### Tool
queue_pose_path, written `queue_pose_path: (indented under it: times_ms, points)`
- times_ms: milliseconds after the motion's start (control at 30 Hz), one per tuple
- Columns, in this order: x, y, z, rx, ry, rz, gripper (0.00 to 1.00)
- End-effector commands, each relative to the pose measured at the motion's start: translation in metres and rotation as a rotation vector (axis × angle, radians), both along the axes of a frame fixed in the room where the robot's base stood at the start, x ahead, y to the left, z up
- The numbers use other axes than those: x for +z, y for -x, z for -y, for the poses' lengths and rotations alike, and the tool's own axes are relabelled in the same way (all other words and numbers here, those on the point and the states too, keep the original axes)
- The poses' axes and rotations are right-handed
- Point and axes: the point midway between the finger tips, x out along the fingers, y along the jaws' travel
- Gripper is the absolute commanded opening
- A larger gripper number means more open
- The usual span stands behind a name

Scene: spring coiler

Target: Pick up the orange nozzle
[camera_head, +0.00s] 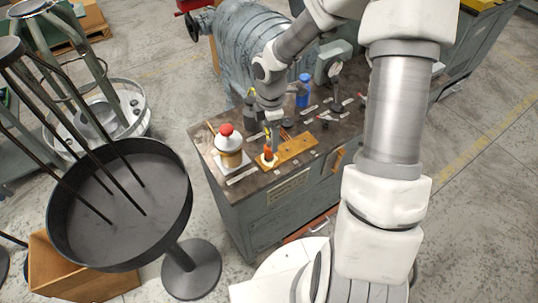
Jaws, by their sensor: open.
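The small orange nozzle (268,153) stands near the left end of a yellow-brown block (298,150) on the workbench top. My gripper (272,132) points down just above the nozzle and is open. The fingertips are small here, and I cannot tell whether they touch the nozzle or reach around it.
A blue bottle (303,92) and a dark bottle (250,101) stand behind. The grey workbench (240,209) has several small tools at right. A round black tray stand (122,240) is at left.

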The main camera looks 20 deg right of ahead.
Motion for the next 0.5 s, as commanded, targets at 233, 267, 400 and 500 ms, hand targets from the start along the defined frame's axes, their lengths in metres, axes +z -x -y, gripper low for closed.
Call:
queue_pose_path:
  times_ms: [233, 267, 400, 500]
  points:
    - [-0.032, 0.0, 0.0, 0.001, 0.0, -0.001, 0.74]
    - [-0.033, 0.0, 0.0, 0.001, 0.001, -0.001, 0.74]
    - [-0.045, -0.001, -0.001, 0.001, 0.001, -0.002, 0.74]
    - [-0.061, -0.003, -0.003, 0.001, 0.0, -0.002, 0.74]
